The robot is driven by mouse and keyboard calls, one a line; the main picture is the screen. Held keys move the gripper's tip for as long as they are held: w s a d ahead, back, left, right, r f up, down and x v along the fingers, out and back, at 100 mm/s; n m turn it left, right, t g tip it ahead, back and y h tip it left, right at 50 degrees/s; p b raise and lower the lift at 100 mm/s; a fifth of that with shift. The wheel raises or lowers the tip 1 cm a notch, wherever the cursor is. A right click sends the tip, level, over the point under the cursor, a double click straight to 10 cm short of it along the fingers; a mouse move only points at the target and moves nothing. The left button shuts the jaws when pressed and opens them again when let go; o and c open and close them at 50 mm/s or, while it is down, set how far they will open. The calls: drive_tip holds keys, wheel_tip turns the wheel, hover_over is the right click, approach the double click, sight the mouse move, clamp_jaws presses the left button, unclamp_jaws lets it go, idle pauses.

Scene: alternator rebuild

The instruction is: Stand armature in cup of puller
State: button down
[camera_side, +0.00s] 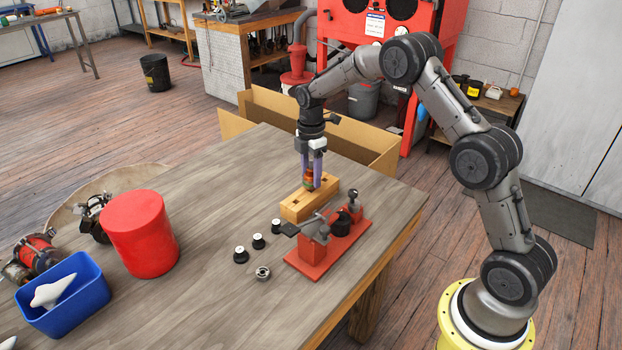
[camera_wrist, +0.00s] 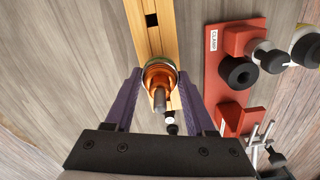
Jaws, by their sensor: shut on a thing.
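The armature (camera_wrist: 160,76), with copper-coloured windings and a steel shaft, is between the purple fingers of my gripper (camera_side: 312,178). In the wrist view my gripper (camera_wrist: 159,73) is shut on it, one finger at each side. In the side view the armature (camera_side: 309,180) is upright over the wooden block (camera_side: 296,208); whether its lower end still sits in the block is hidden. The red puller (camera_side: 304,262) stands just in front and right of the block. Its black cup (camera_side: 341,224) looks empty and also shows in the wrist view (camera_wrist: 238,72).
Several small black-and-white parts (camera_side: 258,241) and a metal ring (camera_side: 263,273) lie left of the puller. A red drum (camera_side: 140,235) and a blue bin (camera_side: 64,300) are farther left. A cardboard box (camera_side: 372,140) is behind the table. The table's middle is clear.

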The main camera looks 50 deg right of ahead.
wheel_tip(320, 180, up, 8)
drive_tip(key=shift+w+r, duration=0.1)
drive_tip(key=shift+w, duration=0.05)
drive_tip(key=shift+s+f, duration=0.2)
drive_tip(key=shift+s, duration=0.15)
drive_tip(key=s+a+r, duration=0.2)
drive_tip(key=s+a, duration=0.2)
drive_tip(key=s, duration=0.9)
drive_tip(key=shift+w+f, duration=0.15)
drive_tip(key=shift+f, duration=1.1)
drive_tip(key=shift+w+f, duration=0.1)
drive_tip(key=shift+f, duration=1.15)
drive_tip(key=shift+f, duration=2.75)
idle(0.6)
